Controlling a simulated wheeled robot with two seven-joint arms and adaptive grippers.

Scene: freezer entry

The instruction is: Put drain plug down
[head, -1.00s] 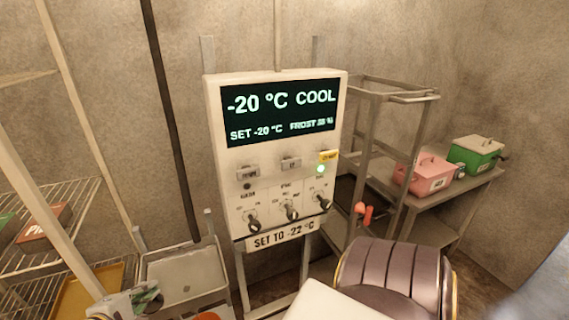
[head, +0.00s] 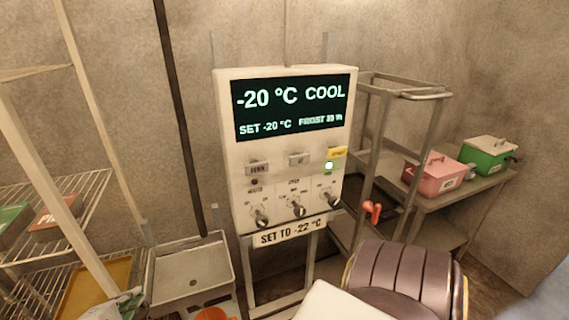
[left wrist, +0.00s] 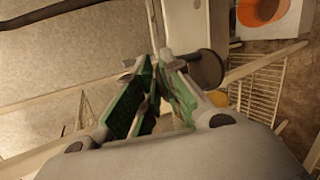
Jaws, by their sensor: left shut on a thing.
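My left gripper (left wrist: 164,62) is shut on the drain plug (left wrist: 207,70), a dark grey round piece beside the green-padded fingertips in the left wrist view. Part of its body is hidden by the fingers. In the head view the left gripper (head: 124,304) shows only partly at the bottom left edge, and I cannot make out the plug there. A pale sink basin (head: 163,290) with a dark drain hole (head: 193,283) stands just right of and beyond this gripper. My right gripper is not in view.
A control panel (head: 240,180) reading -20 °C COOL stands in the middle. An orange bucket (head: 212,314) is below the basin. A wire shelf (head: 85,200) is at left. A pink box (head: 440,178) and a green box (head: 487,157) sit on a right-hand table.

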